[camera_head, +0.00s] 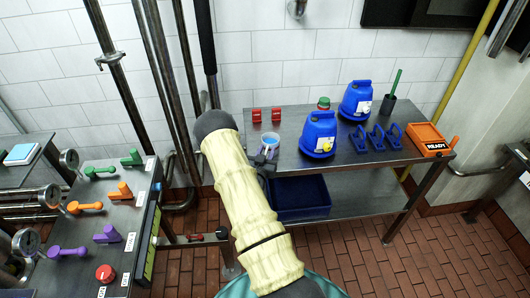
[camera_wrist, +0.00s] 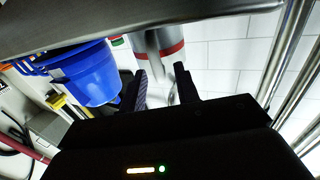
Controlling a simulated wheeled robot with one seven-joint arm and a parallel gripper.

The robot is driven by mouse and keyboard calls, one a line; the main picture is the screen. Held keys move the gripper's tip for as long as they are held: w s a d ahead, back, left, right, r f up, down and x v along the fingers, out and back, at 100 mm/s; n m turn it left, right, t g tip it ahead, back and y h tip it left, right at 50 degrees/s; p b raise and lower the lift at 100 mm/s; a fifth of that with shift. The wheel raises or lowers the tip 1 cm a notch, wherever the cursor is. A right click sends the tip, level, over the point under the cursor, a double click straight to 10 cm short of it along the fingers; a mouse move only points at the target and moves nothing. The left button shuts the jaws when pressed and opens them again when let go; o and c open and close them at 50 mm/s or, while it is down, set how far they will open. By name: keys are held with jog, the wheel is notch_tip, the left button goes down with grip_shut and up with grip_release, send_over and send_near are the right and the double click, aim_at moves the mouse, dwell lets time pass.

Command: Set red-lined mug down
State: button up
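The red-lined mug is pale grey with a red band, and in the wrist view (camera_wrist: 158,42) it is upside down against the steel table above it. In the head view the mug (camera_head: 270,143) is at the table's left end, partly behind my arm. My gripper (camera_wrist: 162,88) has its two fingers apart, with a pale part of the mug, perhaps its handle, between them. I cannot tell whether both fingers press on it. In the head view my gripper (camera_head: 264,162) is dark and mostly hidden by my forearm. I cannot tell whether the mug's base touches the table.
The steel table (camera_head: 340,178) carries two blue jugs (camera_head: 319,135), (camera_head: 356,101), red blocks (camera_head: 266,115), blue holders (camera_head: 376,138) and an orange READY tray (camera_head: 428,139). A blue bin (camera_head: 300,197) sits below. A valve panel (camera_head: 117,222) stands left. Vertical pipes (camera_head: 160,80) rise behind.

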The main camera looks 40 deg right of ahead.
jog(key=shift+s+d, duration=0.1)
jog(key=shift+d, duration=0.1)
jog(key=shift+s+r, duration=0.1)
jog(key=shift+r, duration=0.05)
jog(key=shift+s+a, duration=0.1)
jog(key=shift+a, duration=0.25)
jog(key=b+v, duration=0.3)
jog(key=v, duration=0.8)
jog(key=shift+a, duration=0.2)
